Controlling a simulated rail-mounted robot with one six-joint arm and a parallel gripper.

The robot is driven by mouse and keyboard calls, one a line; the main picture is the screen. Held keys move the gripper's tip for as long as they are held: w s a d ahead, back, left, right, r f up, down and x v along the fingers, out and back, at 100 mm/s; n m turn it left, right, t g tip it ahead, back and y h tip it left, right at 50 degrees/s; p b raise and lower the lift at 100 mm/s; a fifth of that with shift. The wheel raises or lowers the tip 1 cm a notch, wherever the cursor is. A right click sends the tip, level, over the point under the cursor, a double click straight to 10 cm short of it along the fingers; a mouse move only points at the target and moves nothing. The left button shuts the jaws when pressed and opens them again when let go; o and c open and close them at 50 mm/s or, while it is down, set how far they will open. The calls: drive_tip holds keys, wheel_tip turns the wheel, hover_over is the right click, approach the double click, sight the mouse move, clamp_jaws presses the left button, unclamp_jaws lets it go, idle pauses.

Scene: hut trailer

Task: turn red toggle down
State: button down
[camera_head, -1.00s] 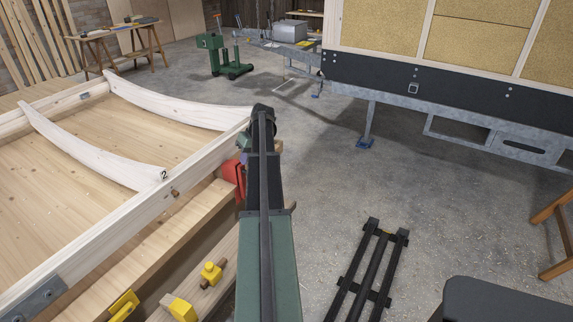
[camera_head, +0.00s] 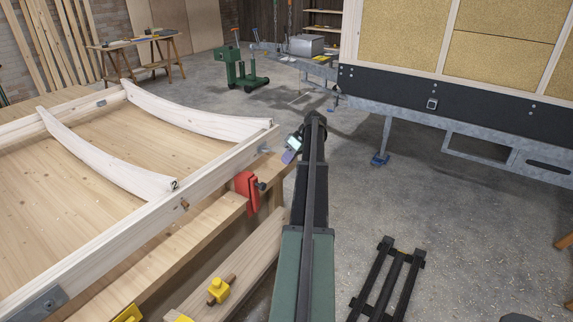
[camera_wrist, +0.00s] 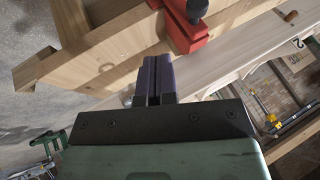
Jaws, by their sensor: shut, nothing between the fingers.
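The red toggle (camera_head: 246,191) is a red block with a dark knob on its right side, mounted at the end of the wooden bench beam. In the wrist view its red body (camera_wrist: 186,26) and dark knob show at the top, above and right of my fingers. I cannot tell clearly whether it is turned up or down. My gripper (camera_head: 289,156) is beyond and right of the toggle in the head view, apart from it. In the wrist view my gripper (camera_wrist: 152,62) shows two purple fingers shut together, empty, in front of the wooden beam.
Yellow toggles (camera_head: 219,290) sit on the nearer wooden beam. A pale frame with curved ribs (camera_head: 108,155) lies on the bench at left. A black rack (camera_head: 388,281) lies on the floor at right. The trailer (camera_head: 470,115) stands at the back right. Concrete floor between is mostly clear.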

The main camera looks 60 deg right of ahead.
drive_tip(key=w+a+f+b, duration=0.3)
drive_tip(key=a+f+b, duration=0.2)
drive_tip(key=a+f, duration=0.1)
drive_tip(key=shift+w+a+f, duration=0.25)
drive_tip(key=shift+a+f, duration=0.05)
drive_tip(key=shift+a, duration=0.05)
drive_tip(key=shift+a, duration=0.1)
